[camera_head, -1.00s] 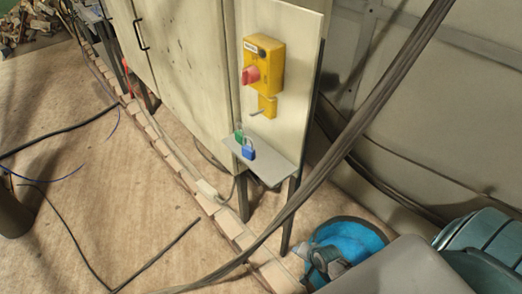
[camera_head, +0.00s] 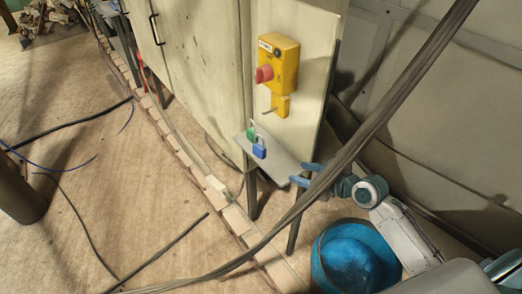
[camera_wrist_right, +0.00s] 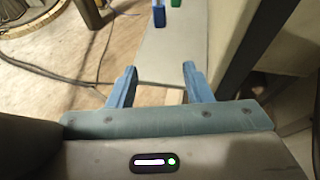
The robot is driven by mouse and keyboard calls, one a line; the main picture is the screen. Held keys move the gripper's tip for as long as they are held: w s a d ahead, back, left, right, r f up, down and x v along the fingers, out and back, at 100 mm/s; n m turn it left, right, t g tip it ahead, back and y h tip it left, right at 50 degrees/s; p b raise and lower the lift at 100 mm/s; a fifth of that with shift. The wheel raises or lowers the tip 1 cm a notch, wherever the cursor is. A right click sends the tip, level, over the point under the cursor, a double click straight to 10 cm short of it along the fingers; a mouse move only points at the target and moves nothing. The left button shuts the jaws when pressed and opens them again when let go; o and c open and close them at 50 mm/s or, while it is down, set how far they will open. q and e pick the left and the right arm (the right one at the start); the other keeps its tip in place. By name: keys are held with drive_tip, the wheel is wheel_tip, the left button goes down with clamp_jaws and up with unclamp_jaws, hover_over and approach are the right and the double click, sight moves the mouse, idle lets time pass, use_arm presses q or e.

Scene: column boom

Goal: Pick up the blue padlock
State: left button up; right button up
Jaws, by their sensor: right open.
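The blue padlock (camera_head: 259,151) stands on a small grey shelf (camera_head: 284,170) on the front of the cabinet, right beside a green padlock (camera_head: 251,134). My right gripper (camera_head: 301,174) is at the right end of the shelf, open and empty, a short way from the blue padlock. In the right wrist view, the two blue fingers of my right gripper (camera_wrist_right: 154,82) are spread apart and point along the shelf (camera_wrist_right: 172,55). The blue padlock (camera_wrist_right: 159,16) is beyond them at the top, with the green padlock (camera_wrist_right: 176,3) cut off by the edge. My left gripper is not in view.
A yellow switch box (camera_head: 278,64) with a red knob is mounted on the panel above the shelf. Thick dark cables (camera_head: 390,100) cross diagonally in front of my right arm. A blue bucket (camera_head: 354,262) stands on the floor below it. Thinner cables lie on the floor at left.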

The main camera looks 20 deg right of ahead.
sight(265, 151)
drive_tip(key=w+a, duration=0.2)
drive_tip(key=w, duration=0.1)
drive_tip(key=w+a+p, duration=0.1)
drive_tip(key=w+a, duration=0.1)
drive_tip(key=w, duration=0.1)
drive_tip(key=w+a+p, duration=0.1)
drive_tip(key=w+a, duration=0.1)
drive_tip(key=w, duration=0.2)
drive_tip(key=shift+a+r, duration=0.1)
drive_tip(key=shift+r, duration=0.05)
drive_tip(key=p+x, duration=0.1)
drive_tip(key=x, duration=0.4)
drive_tip(key=shift+w+a, duration=0.1)
drive_tip(key=shift+w, duration=0.1)
drive_tip(key=shift+c, duration=0.4)
clamp_jaws()
